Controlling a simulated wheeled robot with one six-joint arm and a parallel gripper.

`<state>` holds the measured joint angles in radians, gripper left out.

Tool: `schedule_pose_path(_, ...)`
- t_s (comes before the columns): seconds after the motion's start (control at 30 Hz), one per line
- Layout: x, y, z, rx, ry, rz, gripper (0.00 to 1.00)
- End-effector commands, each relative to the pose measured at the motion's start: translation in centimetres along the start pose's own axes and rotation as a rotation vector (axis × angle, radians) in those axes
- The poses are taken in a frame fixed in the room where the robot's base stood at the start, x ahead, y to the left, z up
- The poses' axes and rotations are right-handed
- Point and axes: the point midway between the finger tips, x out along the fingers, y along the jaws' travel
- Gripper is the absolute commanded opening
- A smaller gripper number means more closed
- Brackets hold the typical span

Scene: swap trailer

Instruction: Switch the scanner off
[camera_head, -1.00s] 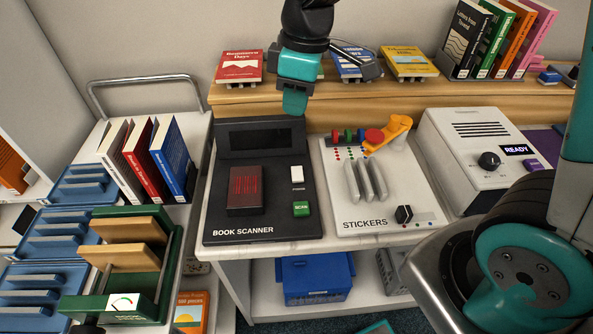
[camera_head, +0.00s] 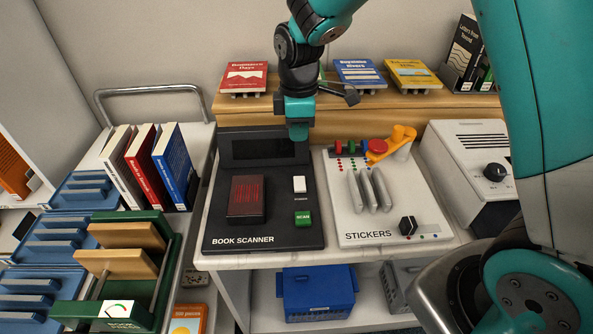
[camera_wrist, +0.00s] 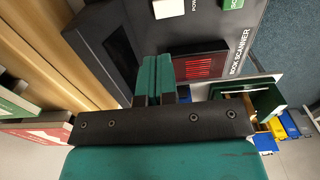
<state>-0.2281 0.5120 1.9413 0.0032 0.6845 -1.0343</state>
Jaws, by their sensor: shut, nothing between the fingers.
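The black book scanner (camera_head: 279,205) lies on the white counter, with a dark screen (camera_head: 262,149) at its back. A red-lit scan window (camera_head: 246,197) glows on its left. A white power switch (camera_head: 299,184) sits above the green scan button (camera_head: 303,218). In the wrist view the white switch (camera_wrist: 167,8) is at the top edge and the scan window (camera_wrist: 200,65) is right of the fingers. My gripper (camera_head: 298,134) is shut and empty, pointing down above the back right of the scanner, apart from the switch. It also shows in the wrist view (camera_wrist: 157,75).
A sticker board (camera_head: 385,205) with an orange handle stands right of the scanner. A white machine (camera_head: 465,160) is farther right. A wooden shelf (camera_head: 340,107) with books runs behind.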

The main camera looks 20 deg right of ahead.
Motion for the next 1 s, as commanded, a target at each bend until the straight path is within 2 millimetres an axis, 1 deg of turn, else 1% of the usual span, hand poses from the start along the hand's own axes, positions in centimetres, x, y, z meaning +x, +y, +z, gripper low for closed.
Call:
schedule_pose_path(0.03,1.0,-0.1,0.1,0.001,-0.003,-0.005,0.00)
schedule_pose_path(0.3,6.8,-0.1,0.3,0.004,-0.003,-0.006,0.00)
schedule_pose_path(0.5,10.1,0.0,0.3,0.005,-0.002,-0.004,0.00)
schedule_pose_path(0.6,11.1,0.0,0.3,0.005,-0.001,-0.002,0.00)
schedule_pose_path(0.7,11.7,0.1,0.3,0.005,0.000,-0.001,0.00)
schedule_pose_path(1.0,12.0,0.1,0.2,0.004,0.000,0.000,0.00)
